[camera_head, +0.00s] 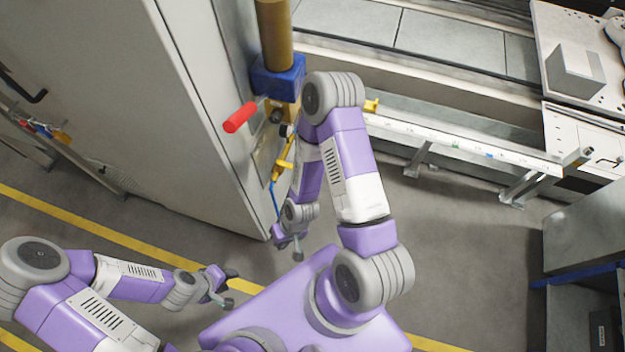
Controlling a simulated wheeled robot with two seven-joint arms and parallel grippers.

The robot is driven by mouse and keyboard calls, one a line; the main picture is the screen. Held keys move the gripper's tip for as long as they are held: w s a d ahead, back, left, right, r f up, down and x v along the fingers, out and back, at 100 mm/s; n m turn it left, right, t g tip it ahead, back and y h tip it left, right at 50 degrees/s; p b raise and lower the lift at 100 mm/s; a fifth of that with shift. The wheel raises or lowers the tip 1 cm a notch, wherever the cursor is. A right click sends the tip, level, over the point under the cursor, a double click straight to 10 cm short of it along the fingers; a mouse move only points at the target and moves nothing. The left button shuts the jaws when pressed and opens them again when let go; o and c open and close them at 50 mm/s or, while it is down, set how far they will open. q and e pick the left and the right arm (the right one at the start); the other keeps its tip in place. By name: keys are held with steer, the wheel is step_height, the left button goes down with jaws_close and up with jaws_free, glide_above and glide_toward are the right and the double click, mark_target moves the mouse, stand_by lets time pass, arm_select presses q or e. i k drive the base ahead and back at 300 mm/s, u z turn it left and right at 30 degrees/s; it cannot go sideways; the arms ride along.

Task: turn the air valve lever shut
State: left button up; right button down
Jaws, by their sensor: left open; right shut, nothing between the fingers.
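A red lever handle (240,117) sticks out to the left below a blue valve block (278,77) on a brass-coloured vertical pipe (274,35). A small yellow lever or fitting (283,166) sits lower on the cabinet side, with a thin blue hose below it. I cannot tell which is the air valve lever. My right gripper (289,247) is shut and empty, hanging below the yellow fitting and apart from both levers. My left gripper (231,287) is open and empty, low at the left, far from the valve. My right arm hides part of the area right of the valve.
A large grey cabinet (110,90) stands left of the valve, its edge close to my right arm. A long rail (460,143) runs to the right behind the arm. Grey shelving (585,235) stands at the right. Floor between the rail and shelving is clear.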

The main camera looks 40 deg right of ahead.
mark_target(279, 162)
steer(key=z, duration=0.95)
steer(key=k, duration=0.7)
steer(key=u, duration=0.8)
steer(key=i, duration=0.35)
steer(key=u, duration=0.05)
